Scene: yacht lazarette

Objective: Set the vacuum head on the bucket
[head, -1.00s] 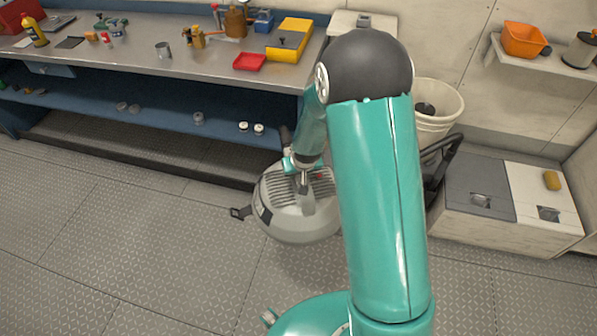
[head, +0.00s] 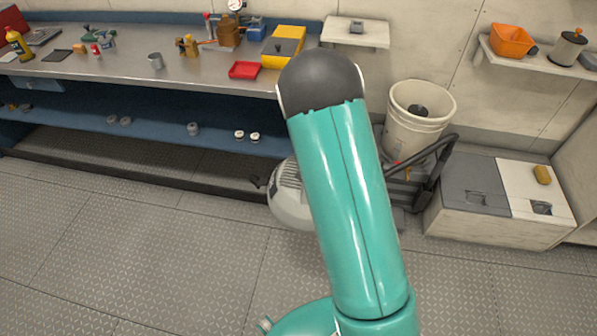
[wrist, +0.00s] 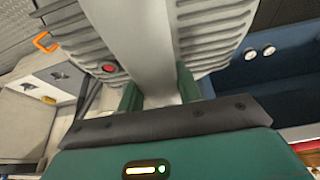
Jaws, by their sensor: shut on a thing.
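The grey vacuum head (head: 289,207) is mostly hidden behind my teal arm in the head view, above the floor near the workbench. In the wrist view the vacuum head's ribbed top (wrist: 215,30) fills the upper middle, with a red button beside its light grey handle. My gripper (wrist: 160,95) is shut on that handle, one finger on each side. The white bucket (head: 419,122) is upright to the right of my arm, apart from the vacuum head. It stands by a black-framed cart, with a dark round thing inside its open top.
A workbench (head: 120,70) with tools, a red tray (head: 244,70) and a yellow box runs along the left. A black handle (head: 437,165) rises beside the bucket. A low locker (head: 500,225) with a yellow sponge stands at right. Floor in front is clear.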

